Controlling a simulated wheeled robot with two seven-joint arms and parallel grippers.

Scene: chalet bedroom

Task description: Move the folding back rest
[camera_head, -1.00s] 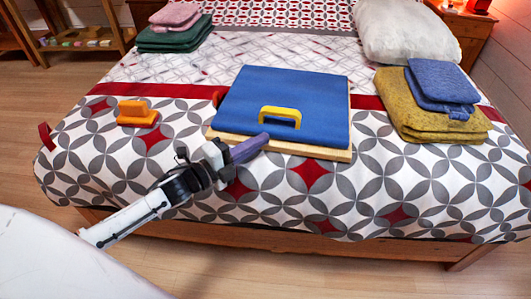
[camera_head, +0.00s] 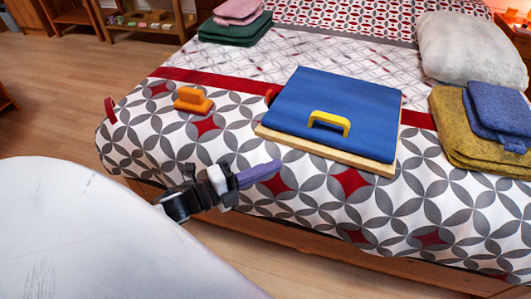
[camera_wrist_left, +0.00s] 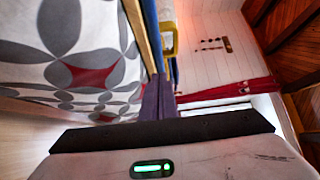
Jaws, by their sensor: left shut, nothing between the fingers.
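The folding back rest (camera_head: 335,100) lies folded flat on the bed, a blue panel over a pale wooden base. A yellow handle (camera_head: 329,122) stands up near its front edge, and it also shows in the left wrist view (camera_wrist_left: 169,38). My left gripper (camera_head: 272,168) has its purple fingers shut and empty. In the head view it is over the front part of the bed, just in front of the wooden base's left front edge and apart from it. The fingers (camera_wrist_left: 158,98) also show in the left wrist view. My right gripper is not in view.
An orange block-like object (camera_head: 193,100) sits left of the back rest. Folded yellow (camera_head: 460,135) and blue (camera_head: 500,108) cloths lie right. Green and pink cloths (camera_head: 236,25) and a white pillow (camera_head: 468,48) are farther back. The bed front is clear.

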